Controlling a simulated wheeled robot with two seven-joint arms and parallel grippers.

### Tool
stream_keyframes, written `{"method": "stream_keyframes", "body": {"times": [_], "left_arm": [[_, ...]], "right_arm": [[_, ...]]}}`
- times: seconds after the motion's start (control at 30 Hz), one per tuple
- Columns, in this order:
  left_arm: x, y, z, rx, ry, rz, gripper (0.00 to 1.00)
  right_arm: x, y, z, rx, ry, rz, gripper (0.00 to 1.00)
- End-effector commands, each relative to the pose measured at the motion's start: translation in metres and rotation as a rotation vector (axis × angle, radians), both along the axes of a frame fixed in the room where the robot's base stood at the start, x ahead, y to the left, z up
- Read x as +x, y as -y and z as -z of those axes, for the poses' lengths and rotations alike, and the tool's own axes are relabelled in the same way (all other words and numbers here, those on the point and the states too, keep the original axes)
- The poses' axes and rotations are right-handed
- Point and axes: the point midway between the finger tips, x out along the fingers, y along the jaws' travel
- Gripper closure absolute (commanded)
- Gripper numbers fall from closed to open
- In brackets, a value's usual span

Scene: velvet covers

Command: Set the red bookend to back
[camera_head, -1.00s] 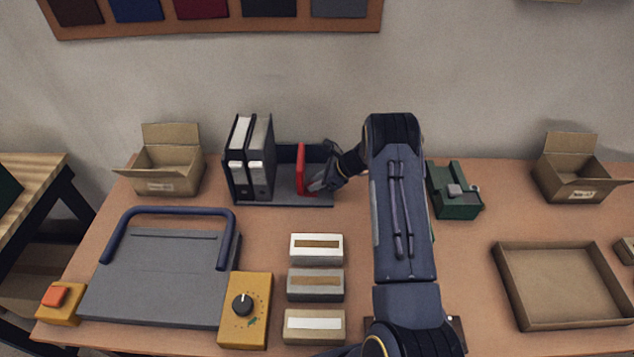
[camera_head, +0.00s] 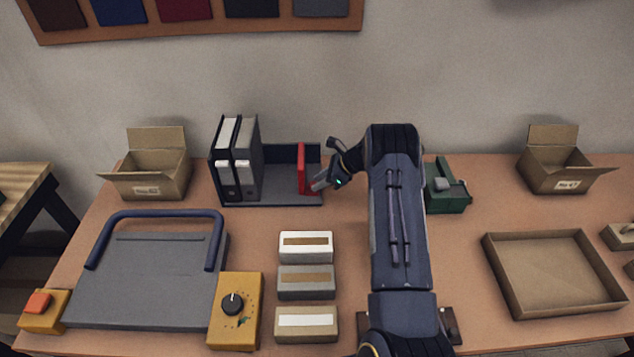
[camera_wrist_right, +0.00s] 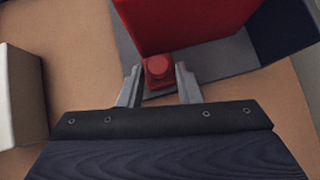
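The red bookend (camera_head: 302,168) stands upright in the dark organizer (camera_head: 285,199), near its right end. A bare gap lies between it and the binders (camera_head: 239,165) at the left. My right gripper (camera_head: 325,165) is at the organizer's right end, beside the bookend. The right fingers (camera_wrist_right: 158,80) stand on either side of this knob with small gaps, open. My left gripper is not in view.
Cardboard boxes stand at the back left (camera_head: 150,170) and back right (camera_head: 562,165). A green device (camera_head: 446,195) sits just right of my right arm. Labelled blocks (camera_head: 306,247), a grey press (camera_head: 150,275) and a shallow tray (camera_head: 490,265) occupy the front.

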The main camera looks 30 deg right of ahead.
Motion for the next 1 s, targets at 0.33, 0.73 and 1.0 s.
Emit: {"method": "stream_keyframes", "body": {"times": [0.33,0.73,1.0], "left_arm": [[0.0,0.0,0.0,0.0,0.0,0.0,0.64],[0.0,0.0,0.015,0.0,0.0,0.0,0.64],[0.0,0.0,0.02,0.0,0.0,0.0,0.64]], "right_arm": [[0.001,-0.002,0.0,0.003,0.002,-0.002,0.53],[-0.023,0.025,-0.034,0.002,0.005,0.001,0.53],[-0.037,0.039,-0.054,0.003,0.002,0.001,0.53]]}}
